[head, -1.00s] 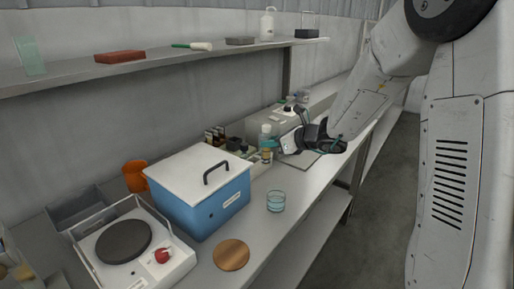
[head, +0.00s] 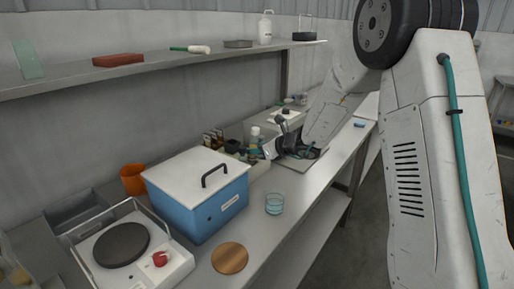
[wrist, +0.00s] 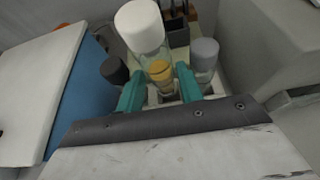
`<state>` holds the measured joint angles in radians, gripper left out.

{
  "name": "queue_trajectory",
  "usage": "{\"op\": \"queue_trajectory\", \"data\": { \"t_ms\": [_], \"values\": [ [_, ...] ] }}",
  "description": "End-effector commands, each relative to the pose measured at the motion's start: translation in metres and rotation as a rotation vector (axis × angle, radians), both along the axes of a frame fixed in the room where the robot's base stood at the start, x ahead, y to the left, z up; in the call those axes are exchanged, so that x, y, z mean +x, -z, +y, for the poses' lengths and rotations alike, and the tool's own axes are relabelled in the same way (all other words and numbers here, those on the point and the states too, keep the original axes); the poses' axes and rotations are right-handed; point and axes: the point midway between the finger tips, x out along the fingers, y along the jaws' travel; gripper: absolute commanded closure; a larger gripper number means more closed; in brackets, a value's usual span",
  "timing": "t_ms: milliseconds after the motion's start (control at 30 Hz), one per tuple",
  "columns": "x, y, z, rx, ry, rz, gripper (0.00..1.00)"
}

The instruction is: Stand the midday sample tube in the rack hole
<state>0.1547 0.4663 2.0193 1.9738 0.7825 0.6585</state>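In the wrist view, a yellow-topped tube (wrist: 159,72) stands between the two teal fingers of my gripper (wrist: 159,78). The fingers are apart, with a narrow gap on each side of the yellow top. A dark-capped tube (wrist: 115,70) is left of the fingers and a grey-capped one (wrist: 205,54) is right of them. They stand in a pale holder, mostly hidden by my gripper. I cannot read any label to tell which is the midday sample. In the head view, my gripper (head: 272,150) is low at the bench items; its fingertips are hard to make out.
A white-capped bottle (wrist: 140,28) stands just beyond the fingers. A blue box with a white lid (head: 208,200) is to the left. A glass beaker (head: 274,204), a round wooden disc (head: 229,258) and a hotplate (head: 128,250) are nearer. A shelf (head: 150,70) runs above the bench.

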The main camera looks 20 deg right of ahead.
Motion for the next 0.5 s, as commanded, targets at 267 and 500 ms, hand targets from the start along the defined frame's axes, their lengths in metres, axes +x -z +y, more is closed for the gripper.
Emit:
{"op": "queue_trajectory", "data": {
  "t_ms": [267, 500],
  "values": [
    [0.001, -0.004, 0.000, 0.002, 0.000, -0.007, 0.64],
    [-0.020, -0.017, -0.017, 0.002, 0.003, -0.011, 0.64]
  ]
}}
